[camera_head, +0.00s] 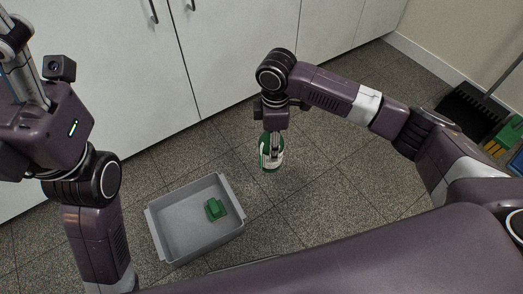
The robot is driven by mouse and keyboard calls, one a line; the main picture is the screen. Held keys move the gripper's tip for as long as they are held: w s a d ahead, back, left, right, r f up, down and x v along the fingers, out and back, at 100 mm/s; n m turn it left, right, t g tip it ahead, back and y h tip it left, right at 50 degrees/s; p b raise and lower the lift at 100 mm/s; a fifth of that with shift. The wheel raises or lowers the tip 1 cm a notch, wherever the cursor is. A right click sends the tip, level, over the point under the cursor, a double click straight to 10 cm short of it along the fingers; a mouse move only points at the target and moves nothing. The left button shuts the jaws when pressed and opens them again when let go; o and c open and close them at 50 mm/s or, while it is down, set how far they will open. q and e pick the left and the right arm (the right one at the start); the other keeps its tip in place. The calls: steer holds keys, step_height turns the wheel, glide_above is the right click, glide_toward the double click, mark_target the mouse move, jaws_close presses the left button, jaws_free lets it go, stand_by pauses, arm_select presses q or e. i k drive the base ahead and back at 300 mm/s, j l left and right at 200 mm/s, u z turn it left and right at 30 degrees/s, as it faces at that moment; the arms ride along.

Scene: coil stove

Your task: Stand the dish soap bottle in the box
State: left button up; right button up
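The dish soap bottle (264,158) is green with a white label. It hangs nearly upright in my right gripper (273,147), whose fingers are shut on its upper part. The bottle is above the floor, to the right of and beyond the box, outside its rim. The box (172,252) is a grey open tub on the floor. My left gripper (22,70) is raised at the left edge, partly cut off, and its fingers' opening cannot be made out.
A small green object (215,208) lies inside the box toward its right side. White cabinets (235,50) stand along the back. A black dustpan (472,108) and a green and yellow item (505,137) are at the far right. Tiled floor is clear around the box.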

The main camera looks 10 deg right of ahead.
mark_target(181, 231)
steer(key=k+j, duration=0.1)
steer(key=j, duration=0.45)
steer(key=k+j, duration=0.1)
steer(key=j, duration=1.05)
steer(key=k, duration=0.05)
